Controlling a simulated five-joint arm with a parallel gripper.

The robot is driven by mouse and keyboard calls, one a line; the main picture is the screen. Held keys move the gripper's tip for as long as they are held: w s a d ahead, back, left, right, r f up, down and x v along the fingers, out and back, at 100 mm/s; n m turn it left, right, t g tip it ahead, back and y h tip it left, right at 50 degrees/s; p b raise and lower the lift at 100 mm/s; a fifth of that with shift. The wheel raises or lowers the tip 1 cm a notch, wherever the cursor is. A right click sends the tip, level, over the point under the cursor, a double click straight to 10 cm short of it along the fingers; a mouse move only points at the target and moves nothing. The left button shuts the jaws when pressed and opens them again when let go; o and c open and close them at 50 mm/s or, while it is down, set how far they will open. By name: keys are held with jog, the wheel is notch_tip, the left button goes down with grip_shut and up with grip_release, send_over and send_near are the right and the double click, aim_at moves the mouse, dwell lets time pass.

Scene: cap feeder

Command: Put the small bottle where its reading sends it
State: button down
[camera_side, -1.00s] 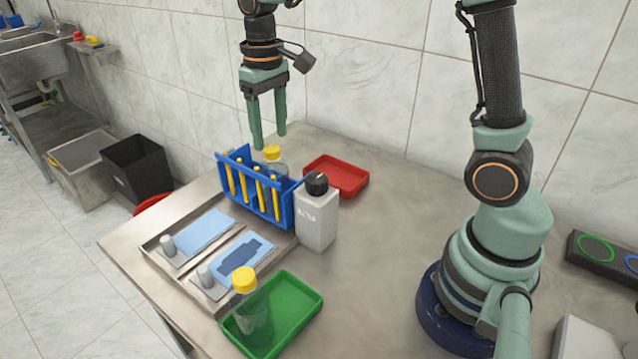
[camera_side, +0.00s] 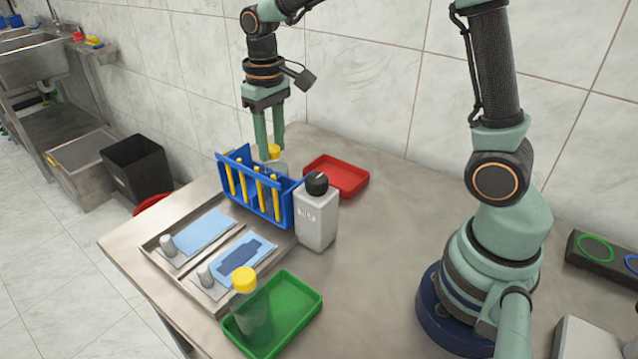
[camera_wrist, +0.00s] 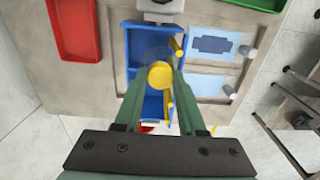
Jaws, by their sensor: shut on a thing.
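In the wrist view the round yellow cap (camera_wrist: 160,75) lies between my two fingertips. A second yellow-capped clear bottle (camera_side: 254,318) stands in the green tray (camera_side: 309,308). A red tray (camera_side: 355,187) lies empty behind the rack to the right.
A metal tray (camera_side: 150,249) with blue cloths lies in front. A dark box with coloured rings (camera_side: 598,251) is far right. The table's middle is clear.

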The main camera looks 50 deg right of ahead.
jog(key=shift+d+r, duration=0.2)
jog(key=shift+r, duration=0.05)
notch_tip(320, 180, up, 13)
dwell(2.7)
jog(key=s+d+r+m, duration=0.25)
jog(key=d+m, duration=0.25)
jog(key=d, duration=0.5)
jog(key=s+d+r+m, duration=0.1)
jog(key=s+d+m, duration=0.25)
jog(key=d, duration=0.55)
notch_tip(320, 180, down, 20)
jog(key=shift+w+d+r, duration=0.2)
jog(key=shift+w, duration=0.2)
jog(key=shift+f+m, duration=0.1)
jog(key=shift+m, duration=0.15)
